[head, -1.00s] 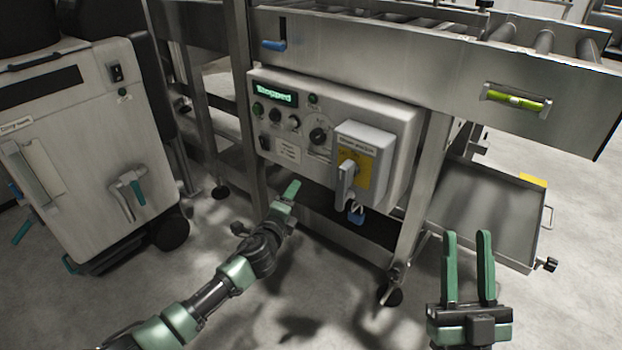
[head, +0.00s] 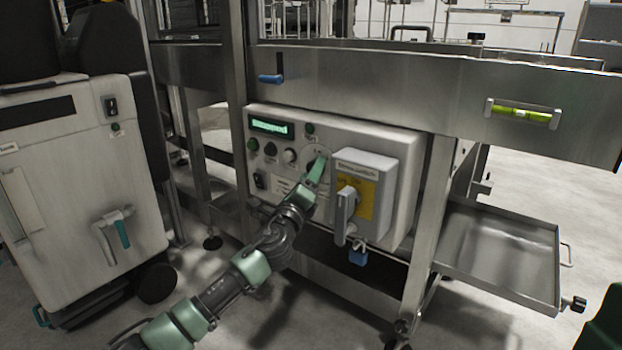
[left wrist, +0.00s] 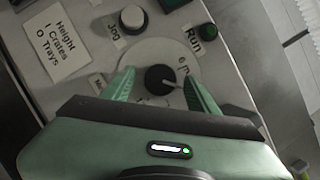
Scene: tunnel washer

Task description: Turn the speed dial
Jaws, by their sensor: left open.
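The speed dial (left wrist: 160,79) is a black round knob with a pale pointer on a white round scale, on the front of the control panel. In the left wrist view it sits between the two green fingers of my left gripper (left wrist: 161,88), which are open with one finger on either side. Whether they touch it I cannot tell. In the head view my left gripper (head: 318,170) is in front of the panel and hides most of the dial. My right gripper is not clearly shown; only a green part of mine is at the lower right edge.
The control panel (head: 408,150) carries a lit green display (head: 270,127), a white Jog button (left wrist: 132,17), a green Run button (left wrist: 208,32) and several other controls. Right of the dial, a grey box with a rotary switch handle (head: 343,215) juts out. A blue padlock (head: 358,257) hangs below it.

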